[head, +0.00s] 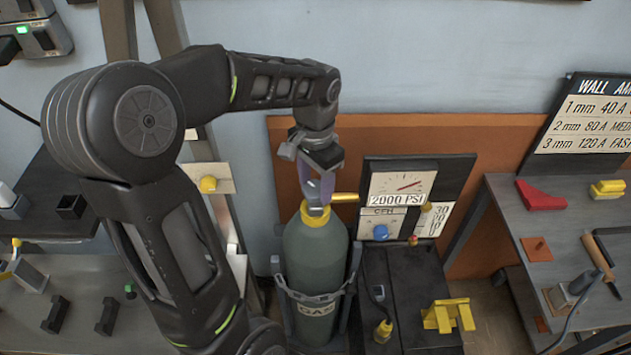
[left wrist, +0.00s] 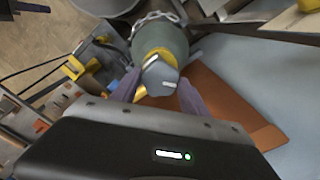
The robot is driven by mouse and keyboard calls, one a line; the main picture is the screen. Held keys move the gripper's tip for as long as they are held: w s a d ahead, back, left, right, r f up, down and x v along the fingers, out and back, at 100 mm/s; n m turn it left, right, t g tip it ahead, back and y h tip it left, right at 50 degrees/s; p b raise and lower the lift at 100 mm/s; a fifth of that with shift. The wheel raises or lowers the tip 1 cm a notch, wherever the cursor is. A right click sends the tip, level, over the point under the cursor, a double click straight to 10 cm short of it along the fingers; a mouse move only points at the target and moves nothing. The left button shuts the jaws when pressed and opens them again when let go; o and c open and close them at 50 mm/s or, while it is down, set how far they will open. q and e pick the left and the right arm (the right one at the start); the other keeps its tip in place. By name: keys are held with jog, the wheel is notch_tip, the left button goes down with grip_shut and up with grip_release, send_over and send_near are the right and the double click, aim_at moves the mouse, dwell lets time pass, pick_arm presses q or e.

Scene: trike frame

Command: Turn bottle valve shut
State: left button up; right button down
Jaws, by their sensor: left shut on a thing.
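The gas bottle (head: 316,257) is a grey-green cylinder with a yellow neck, standing upright in a chained holder in the head view. It also shows in the left wrist view (left wrist: 160,38). Its bottle valve (head: 314,192) is a grey knob on top; in the left wrist view the valve (left wrist: 160,78) sits between my fingers. My left gripper (head: 318,188) reaches down from above and is shut on the valve. The gripper also shows in the left wrist view (left wrist: 158,92). My right gripper is in neither view.
A gauge panel (head: 402,186) reading 2000 PSI stands right of the bottle, above a black machine with a yellow clamp (head: 447,315). A workbench (head: 545,225) with tools is at the right. Another bench with black parts is at the left.

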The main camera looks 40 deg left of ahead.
aim_at(315, 189)
pick_arm(q)
jog(key=m, duration=0.3)
jog(key=shift+r+m, duration=0.1)
jog(key=shift+m, duration=0.3)
jog(key=shift+w+m+p, duration=0.1)
jog(key=shift+m+p, duration=0.2)
jog(key=shift+m, duration=1.7)
jog(key=o, duration=1.4)
jog(key=shift+c, duration=0.2)
notch_tip(315, 189, up, 8)
jog(key=shift+f, duration=0.15)
